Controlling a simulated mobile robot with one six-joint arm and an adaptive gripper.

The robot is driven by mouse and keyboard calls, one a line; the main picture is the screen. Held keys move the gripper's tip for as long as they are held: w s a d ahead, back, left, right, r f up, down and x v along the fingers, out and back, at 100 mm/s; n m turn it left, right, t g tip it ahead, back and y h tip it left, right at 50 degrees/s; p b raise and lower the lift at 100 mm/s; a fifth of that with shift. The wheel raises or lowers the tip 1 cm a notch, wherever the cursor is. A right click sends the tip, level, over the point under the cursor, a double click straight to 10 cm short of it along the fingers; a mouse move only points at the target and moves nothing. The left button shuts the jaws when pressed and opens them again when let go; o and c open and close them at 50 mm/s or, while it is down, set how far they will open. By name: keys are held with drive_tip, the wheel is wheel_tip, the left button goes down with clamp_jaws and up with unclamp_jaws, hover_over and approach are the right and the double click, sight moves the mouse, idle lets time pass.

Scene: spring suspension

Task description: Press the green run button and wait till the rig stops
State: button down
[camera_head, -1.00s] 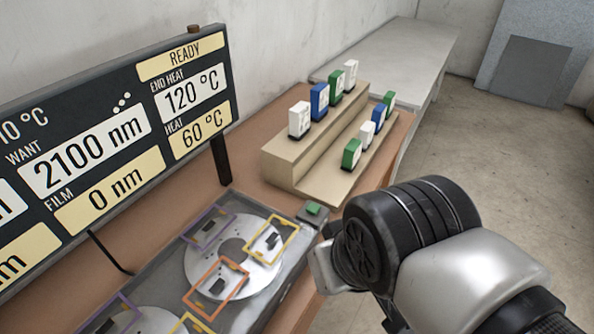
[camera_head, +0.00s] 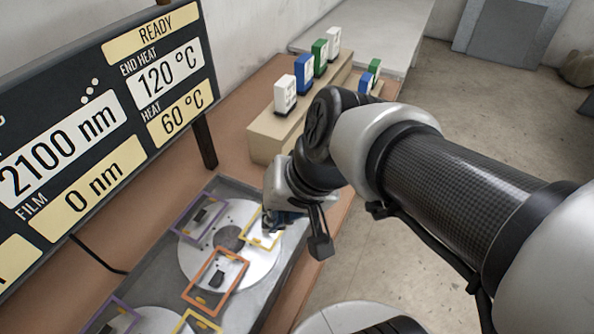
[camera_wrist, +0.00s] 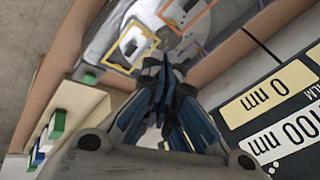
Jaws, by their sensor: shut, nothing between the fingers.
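The rig (camera_head: 160,262) is a grey tray with round discs and coloured frames on the brown bench. In the head view my arm covers the corner of the rig where the green run button sits, so the button is hidden. My gripper (camera_head: 268,222) is shut and empty, low over that end of the rig, beside the yellow frame. Its blue fingers (camera_wrist: 153,68) point at the rig in the wrist view. I cannot tell whether they touch the button. The display (camera_head: 100,115) reads READY, FILM 0 nm, HEAT 60 °C.
A stepped beige stand (camera_head: 268,135) with several white, blue and green blocks is behind my arm. The display stands on a post at the left. A grey table (camera_head: 405,30) is at the back. Open floor lies to the right.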

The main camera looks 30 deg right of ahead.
drive_tip(key=w+d+f+m+t+y, duration=0.1)
drive_tip(key=w+f+m+y, duration=0.1)
drive_tip(key=w+m, duration=0.45)
drive_tip(key=w+d+f+m+t+h, duration=0.1)
drive_tip(key=w+d+f+m, duration=0.3)
drive_tip(key=w+d+m, duration=0.2)
drive_tip(key=w+d+f+m+t, duration=0.2)
drive_tip(key=w+d+f+m, duration=0.3)
drive_tip(key=d, duration=0.4)
drive_tip(key=shift+w+d+m+h+b, duration=0.35)
drive_tip(key=shift+w+m, duration=0.3)
drive_tip(key=shift+w, duration=0.5)
drive_tip(key=shift+f, duration=0.15)
wheel_tip(320, 180, down, 8)
drive_tip(key=b, duration=0.6)
drive_tip(key=shift+r, duration=0.25)
drive_tip(key=shift+f+b, duration=0.6)
drive_tip(key=shift+b, duration=0.15)
drive_tip(key=shift+f+b, duration=0.45)
drive_tip(key=shift+b, duration=0.15)
